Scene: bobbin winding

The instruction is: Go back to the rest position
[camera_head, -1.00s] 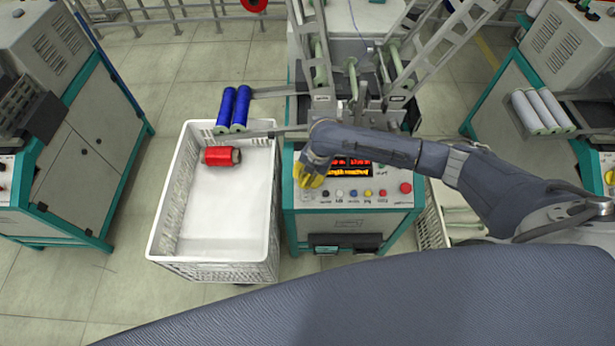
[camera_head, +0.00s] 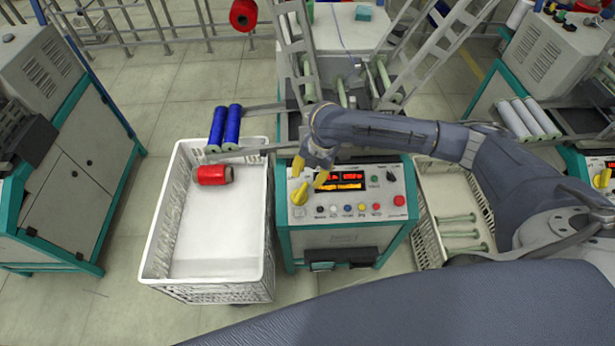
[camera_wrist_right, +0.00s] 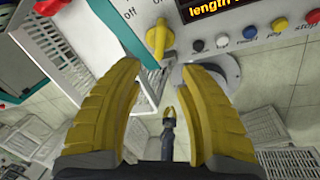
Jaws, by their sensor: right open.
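My right gripper (camera_head: 309,173) is open and empty above the left part of the control panel (camera_head: 390,217). In the right wrist view its two yellow fingers (camera_wrist_right: 160,80) stand wide apart with nothing between them. The yellow on/off knob (camera_head: 299,194) is on the panel just below the gripper; it also shows in the right wrist view (camera_wrist_right: 157,38), beyond the fingertips and apart from them. A small dark arm end with yellowish tips (camera_wrist_right: 169,118) shows far off in the right wrist view, perhaps my left gripper; its jaws are too small to read. No left arm shows in the head view.
A white crate (camera_head: 152,235) with a red bobbin (camera_head: 212,175) stands left of the panel. Two blue bobbins (camera_head: 232,127) rest on a holder above its far edge. A crate with green tubes (camera_head: 458,233) stands at right. Metal frames (camera_head: 296,45) rise behind the panel.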

